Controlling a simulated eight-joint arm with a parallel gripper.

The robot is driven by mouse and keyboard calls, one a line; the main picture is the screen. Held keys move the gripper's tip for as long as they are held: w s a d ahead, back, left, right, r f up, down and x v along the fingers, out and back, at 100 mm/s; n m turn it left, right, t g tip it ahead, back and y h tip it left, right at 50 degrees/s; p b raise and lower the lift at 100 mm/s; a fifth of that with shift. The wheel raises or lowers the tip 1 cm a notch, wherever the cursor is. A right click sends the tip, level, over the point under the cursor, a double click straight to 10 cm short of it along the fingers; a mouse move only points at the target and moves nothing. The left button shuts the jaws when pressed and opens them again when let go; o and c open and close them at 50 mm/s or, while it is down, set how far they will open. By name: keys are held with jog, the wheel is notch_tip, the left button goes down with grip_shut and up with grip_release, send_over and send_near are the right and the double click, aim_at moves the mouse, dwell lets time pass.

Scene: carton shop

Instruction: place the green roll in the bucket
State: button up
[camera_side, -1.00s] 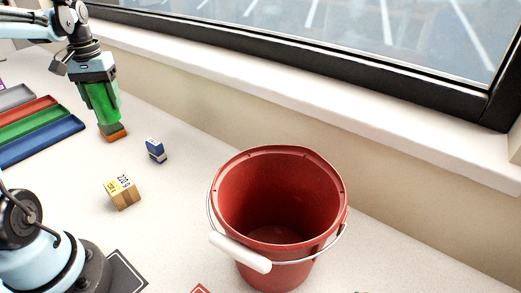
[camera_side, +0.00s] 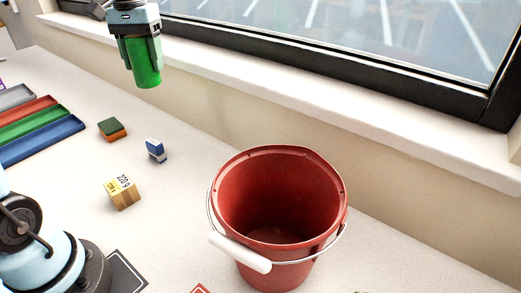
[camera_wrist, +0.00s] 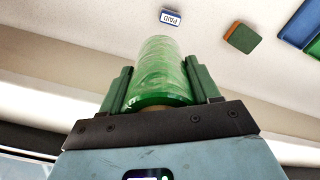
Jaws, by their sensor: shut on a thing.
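The green roll (camera_side: 143,66) is upright between the fingers of my gripper (camera_side: 141,60), held well above the table at the upper left of the side view. In the wrist view the green roll (camera_wrist: 161,75) sits between the two green-grey fingers of my gripper (camera_wrist: 163,88), which touch its sides. The red bucket (camera_side: 279,200) stands on the table at the lower middle of the side view, with its mouth open upward and no contents that I can see. Its white handle grip (camera_side: 240,253) hangs at the front. The roll is behind and to the left of the bucket, apart from it.
A green and orange block (camera_side: 112,129), a blue and white eraser (camera_side: 156,150) and a small carton (camera_side: 122,192) lie on the table left of the bucket. Coloured trays (camera_side: 40,137) lie at the left edge. The window ledge (camera_side: 300,98) runs along the back.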

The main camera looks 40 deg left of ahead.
jog(key=w+d+m, duration=0.2)
jog(key=w+d, duration=0.2)
jog(key=d, duration=0.7)
jog(key=m, duration=0.5)
send_over(283, 202)
jog(key=s+d, duration=0.3)
jog(key=s, duration=0.1)
notch_tip(283, 202, down, 10)
jog(key=shift+f, duration=5.7)
jog(key=shift+f, duration=0.1)
jog(key=o, duration=1.3)
jog(key=shift+o, duration=0.2)
